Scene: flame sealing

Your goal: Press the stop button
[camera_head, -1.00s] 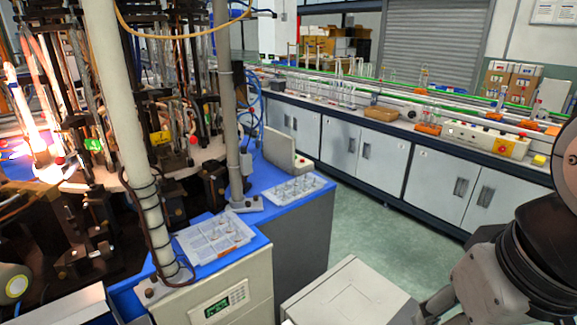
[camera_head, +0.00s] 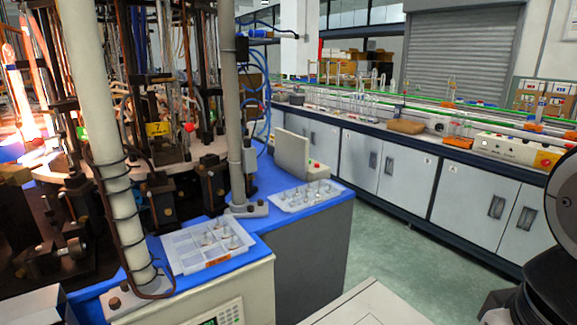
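A beige control box (camera_head: 293,154) stands on the blue-topped bench (camera_head: 258,227), behind a white tray of small parts. Small red buttons (camera_head: 316,164) show on its right side. They are too small for me to read any label, so I cannot tell which is the stop button. A red round knob (camera_head: 189,127) also shows among the machine parts on the left. Part of my arm is at the lower right edge. My gripper is outside the picture.
Two trays of small parts, one nearer (camera_head: 185,262) and one farther (camera_head: 283,204), lie on the bench. A grey post (camera_head: 232,130) stands left of the box. A keypad panel (camera_head: 222,314) is at the bottom. Green floor (camera_head: 400,235) is free before the white cabinets (camera_head: 400,178).

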